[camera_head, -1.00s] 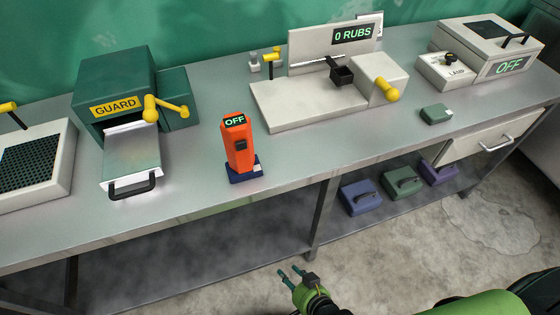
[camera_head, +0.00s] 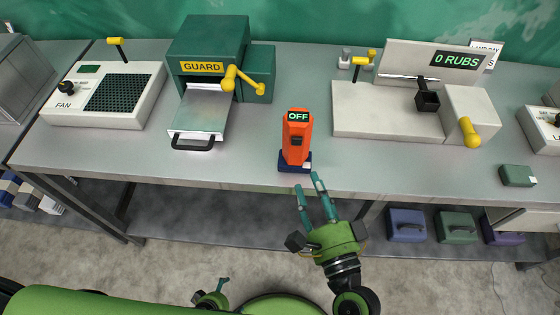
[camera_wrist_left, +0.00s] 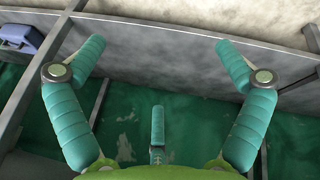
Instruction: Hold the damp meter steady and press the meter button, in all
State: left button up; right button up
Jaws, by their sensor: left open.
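The damp meter (camera_head: 296,140) is an upright orange block with a lit OFF display on top, standing in a dark blue base on the metal bench. A dark square on its front (camera_head: 296,140) looks like the meter button. My right gripper (camera_head: 308,184) is open and empty, its teal fingers just below and in front of the meter's base, apart from it in the picture. My left gripper (camera_head: 212,289) is low at the bottom edge, well below the bench, and mostly hidden. The left wrist view shows its teal fingers (camera_wrist_left: 158,62) spread with nothing between them.
A green guard machine (camera_head: 214,55) with a metal tray stands left of the meter, and a fan unit (camera_head: 105,95) farther left. A rub tester (camera_head: 385,105) reading 0 RUBS stands to the right. A small green block (camera_head: 517,176) lies at right. Bench around the meter is clear.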

pick_arm(q)
jog(key=w+d+r+n+t+h, duration=0.2)
jog(key=w+d+r+n+t, duration=0.15)
jog(key=w+r+n, duration=0.4)
jog(key=n+t+h, duration=0.4)
jog(key=n+t, duration=0.3)
jog(key=n, duration=1.2)
send_near(286, 146)
notch_tip(286, 146, down, 5)
jog(key=w+r+m, duration=0.1)
jog(key=w+d+r, duration=0.1)
jog(key=w, duration=0.1)
jog(key=w+d+r+m+t+h, duration=0.1)
jog(key=w, duration=0.1)
jog(key=shift+d+r+m, duration=0.2)
jog(key=shift+r+m, duration=0.15)
jog(key=shift+r, duration=0.05)
jog(key=shift+w+d+r, duration=0.1)
jog(key=shift+w+d, duration=0.1)
jog(key=shift+w, duration=0.1)
jog(key=x, duration=0.5)
jog(key=shift+w+d, duration=0.2)
jog(key=shift+w, duration=0.1)
